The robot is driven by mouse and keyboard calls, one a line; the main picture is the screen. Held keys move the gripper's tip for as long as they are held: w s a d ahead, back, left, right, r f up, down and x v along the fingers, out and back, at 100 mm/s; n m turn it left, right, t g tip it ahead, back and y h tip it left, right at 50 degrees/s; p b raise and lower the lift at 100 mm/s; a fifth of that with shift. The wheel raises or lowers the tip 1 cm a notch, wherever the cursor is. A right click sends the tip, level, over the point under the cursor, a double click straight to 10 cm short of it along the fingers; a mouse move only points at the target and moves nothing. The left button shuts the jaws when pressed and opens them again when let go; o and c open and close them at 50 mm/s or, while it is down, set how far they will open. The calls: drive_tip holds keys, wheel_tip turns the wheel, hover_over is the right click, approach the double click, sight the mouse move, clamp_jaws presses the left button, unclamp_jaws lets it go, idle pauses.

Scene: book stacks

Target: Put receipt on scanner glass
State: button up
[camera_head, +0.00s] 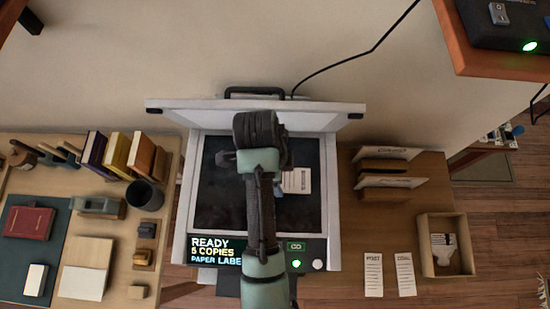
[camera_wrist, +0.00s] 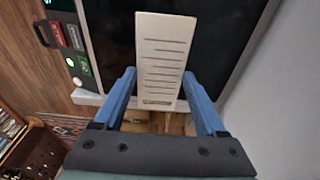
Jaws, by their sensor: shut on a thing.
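The receipt (camera_head: 298,181) is a pale slip with printed lines, over the right part of the dark scanner glass (camera_head: 225,190). In the wrist view the receipt (camera_wrist: 165,45) lies lengthwise between the two blue fingers of my gripper (camera_wrist: 159,75). My gripper is shut on its side edges near the lower end. Whether the slip touches the glass or is just above it, I cannot tell. The scanner (camera_head: 333,225) has its lid (camera_head: 310,107) raised. My arm hides the middle of the glass in the head view.
The lit panel (camera_head: 215,252) is at the scanner's front. The left desk (camera_head: 115,225) holds books, a dark cup (camera_head: 144,194) and stationery. The right table (camera_head: 340,285) has two slips (camera_head: 373,275), upright cards in holders (camera_head: 390,182) and an open wooden box (camera_head: 427,255).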

drive_tip(key=shift+w+a+f+p, duration=0.1)
drive_tip(key=shift+f+p, duration=0.3)
drive_tip(key=shift+f, duration=2.25)
drive_tip(key=shift+f, duration=0.15)
drive_tip(key=o, duration=1.2)
drive_tip(key=shift+o, duration=0.2)
drive_tip(key=r, duration=0.3)
drive_tip(key=a+r, duration=0.1)
drive_tip(key=r, duration=0.6)
drive_tip(key=shift+a+r, duration=0.25)
drive_tip(key=shift+r, duration=0.15)
drive_tip(key=shift+a+r+p, duration=0.15)
drive_tip(key=shift+r+p, duration=0.6)
drive_tip(key=shift+p, duration=0.15)
